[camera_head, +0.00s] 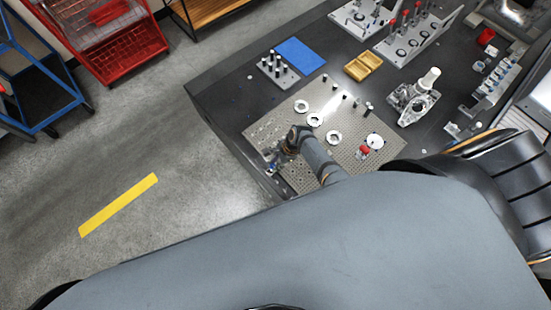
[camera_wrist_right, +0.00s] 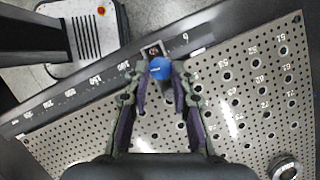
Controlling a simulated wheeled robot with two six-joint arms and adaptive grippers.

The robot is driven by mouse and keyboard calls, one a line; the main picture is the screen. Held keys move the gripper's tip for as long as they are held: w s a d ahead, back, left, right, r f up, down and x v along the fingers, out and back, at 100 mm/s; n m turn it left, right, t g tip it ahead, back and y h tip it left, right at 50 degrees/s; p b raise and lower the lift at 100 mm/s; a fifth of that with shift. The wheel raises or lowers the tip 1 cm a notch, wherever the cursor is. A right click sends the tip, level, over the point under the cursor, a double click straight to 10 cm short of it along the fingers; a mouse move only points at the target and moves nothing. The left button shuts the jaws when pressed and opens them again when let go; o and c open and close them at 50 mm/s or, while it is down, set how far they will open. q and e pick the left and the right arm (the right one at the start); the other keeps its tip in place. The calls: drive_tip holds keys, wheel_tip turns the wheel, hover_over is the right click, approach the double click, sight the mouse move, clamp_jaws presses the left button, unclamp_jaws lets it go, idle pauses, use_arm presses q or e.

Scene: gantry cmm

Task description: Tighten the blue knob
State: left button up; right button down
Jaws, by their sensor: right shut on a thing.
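The blue knob (camera_wrist_right: 160,68) shows in the right wrist view, at the edge of the perforated plate (camera_wrist_right: 235,110). It sits between the fingertips of my right gripper (camera_wrist_right: 160,76), which is shut on it. In the head view my right gripper (camera_head: 275,158) reaches down at the left front edge of the perforated plate (camera_head: 290,125), and the knob is too small there to make out clearly. A small fitting (camera_wrist_right: 152,50) sits just behind the knob in the wrist view. My left gripper is not in view.
White rings (camera_head: 314,120) and small posts stand on the plate. A red-knobbed fixture (camera_head: 364,151) stands at its right. Behind are a blue mat (camera_head: 301,56), a yellow tray (camera_head: 363,66) and a metal casting (camera_head: 412,104). Open floor lies left of the table.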

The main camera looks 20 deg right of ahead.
drive_tip(key=shift+m+t, duration=0.3)
drive_tip(key=shift+m, duration=0.6)
drive_tip(key=c, duration=1.1)
unclamp_jaws()
drive_tip(key=shift+s, duration=0.1)
drive_tip(key=v, duration=1.2)
drive_tip(key=shift+a+r, duration=0.1)
drive_tip(key=shift+a, duration=0.05)
